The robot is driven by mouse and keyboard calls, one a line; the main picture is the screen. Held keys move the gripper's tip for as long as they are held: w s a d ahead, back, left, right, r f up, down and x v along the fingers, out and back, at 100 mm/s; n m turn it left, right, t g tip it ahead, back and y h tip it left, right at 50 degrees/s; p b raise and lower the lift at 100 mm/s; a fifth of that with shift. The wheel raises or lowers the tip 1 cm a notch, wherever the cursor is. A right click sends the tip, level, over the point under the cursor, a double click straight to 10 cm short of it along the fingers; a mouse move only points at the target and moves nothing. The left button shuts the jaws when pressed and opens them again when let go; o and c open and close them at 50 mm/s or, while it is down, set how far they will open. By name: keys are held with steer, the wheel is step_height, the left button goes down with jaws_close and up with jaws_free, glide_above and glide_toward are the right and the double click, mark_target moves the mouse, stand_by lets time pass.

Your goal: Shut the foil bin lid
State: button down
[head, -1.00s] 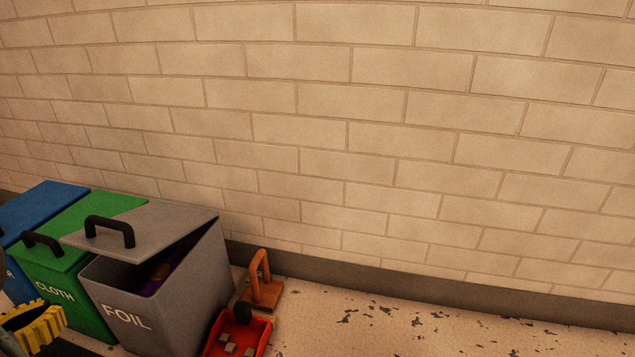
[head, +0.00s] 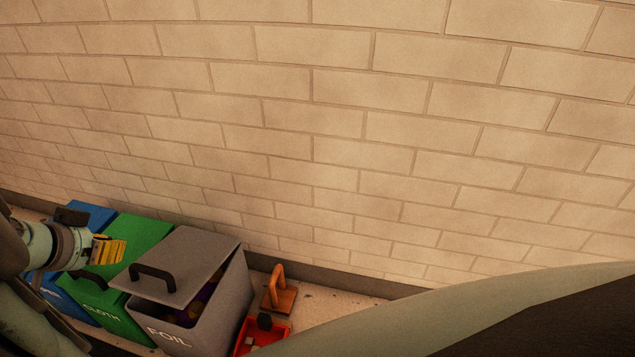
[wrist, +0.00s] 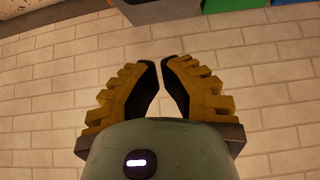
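The grey foil bin (head: 192,332), marked FOIL, stands on the floor by the wall. Its grey lid (head: 205,262) with a black handle (head: 150,272) is tilted, raised at the front and right, leaving a dark gap. Purple and brownish contents show inside. My gripper (head: 122,250) has yellow ribbed fingers and hangs over the green bin, left of the foil lid and apart from it. In the wrist view my gripper (wrist: 158,62) has its fingertips close together with only a narrow gap and nothing between them. A grey bin edge (wrist: 150,10) shows at the top there.
The green cloth bin (head: 143,240) adjoins the foil bin on the left, with a blue bin (head: 88,215) beyond. A red tray (head: 247,335) and an orange-brown wooden block with a handle (head: 280,297) sit to the right. The brick wall (head: 350,150) stands behind.

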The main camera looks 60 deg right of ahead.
steer(key=b, duration=0.4)
glide_above(152, 298)
steer(key=w+d, duration=0.3)
steer(key=d, duration=0.1)
step_height(152, 298, down, 7)
steer(key=shift+s+f, duration=0.1)
steer(key=shift+s, duration=0.05)
step_height(152, 298, down, 2)
steer(key=shift+d+f+b, duration=0.1)
steer(key=shift+f+b, duration=0.15)
steer(key=shift+b, duration=0.3)
steer(key=shift+a+f+b, duration=0.2)
steer(key=shift+f+b, duration=0.15)
steer(key=shift+f, duration=0.4)
steer(key=shift+a+f, duration=0.1)
steer(key=shift+f, duration=0.1)
steer(key=a+f+h+b, duration=0.1)
steer(key=f+b, duration=0.1)
steer(key=a+f+b, duration=0.1)
steer(key=f+b, duration=0.1)
steer(key=b, duration=0.1)
steer(key=s+a+f+t+h+b, duration=0.1)
steer(key=f+b, duration=0.1)
steer(key=shift+f+h+b, duration=0.25)
steer(key=shift+h+b, duration=0.05)
steer(key=shift+b, duration=0.1)
steer(key=shift+a+f+b, duration=0.25)
steer(key=shift+f+b, duration=0.15)
steer(key=shift+f, duration=0.15)
steer(key=shift+r, duration=0.1)
